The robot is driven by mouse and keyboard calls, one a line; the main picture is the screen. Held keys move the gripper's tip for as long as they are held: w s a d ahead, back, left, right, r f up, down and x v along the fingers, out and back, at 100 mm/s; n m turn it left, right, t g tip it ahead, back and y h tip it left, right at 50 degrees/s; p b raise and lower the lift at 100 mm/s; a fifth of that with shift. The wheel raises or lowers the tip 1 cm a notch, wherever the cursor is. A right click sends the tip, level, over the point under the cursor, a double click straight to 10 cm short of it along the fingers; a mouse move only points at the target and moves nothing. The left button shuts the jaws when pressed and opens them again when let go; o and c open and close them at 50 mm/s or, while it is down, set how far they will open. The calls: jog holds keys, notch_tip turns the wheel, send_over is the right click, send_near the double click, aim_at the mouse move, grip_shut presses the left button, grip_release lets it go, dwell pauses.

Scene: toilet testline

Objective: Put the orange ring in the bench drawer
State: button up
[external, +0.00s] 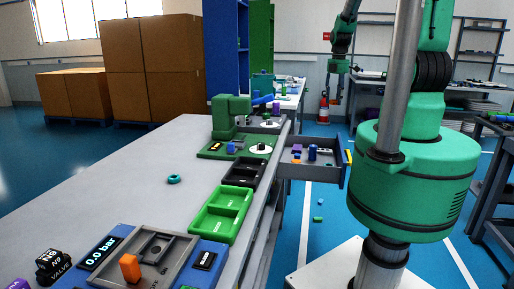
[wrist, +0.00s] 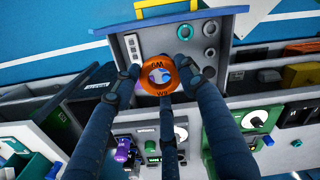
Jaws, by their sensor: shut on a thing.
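The orange ring (wrist: 173,87) has dark lettering and is held by my gripper (wrist: 159,75), whose dark fingers close around it in the wrist view. Through its hole I see a blue-and-white patch. The ring cannot be made out there.
Inside the wrist-view drawer are a pale holed bar (wrist: 133,48) and grey rings (wrist: 209,27). A green device (external: 231,112) stands on the long bench (external: 110,190). A teal ring (external: 174,179) and a green tray (external: 222,212) are on it; its left part is mostly clear.

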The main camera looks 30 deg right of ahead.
send_over(328, 161)
notch_tip(328, 161, down, 12)
jog(key=shift+d+f, duration=0.1)
jog(key=shift+f, duration=0.15)
notch_tip(328, 161, down, 14)
jog(key=shift+f+b, duration=0.1)
jog(key=shift+b, duration=1.05)
jog(key=shift+f+b, duration=0.35)
jog(key=shift+f, duration=1.55)
jog(key=shift+f, duration=0.1)
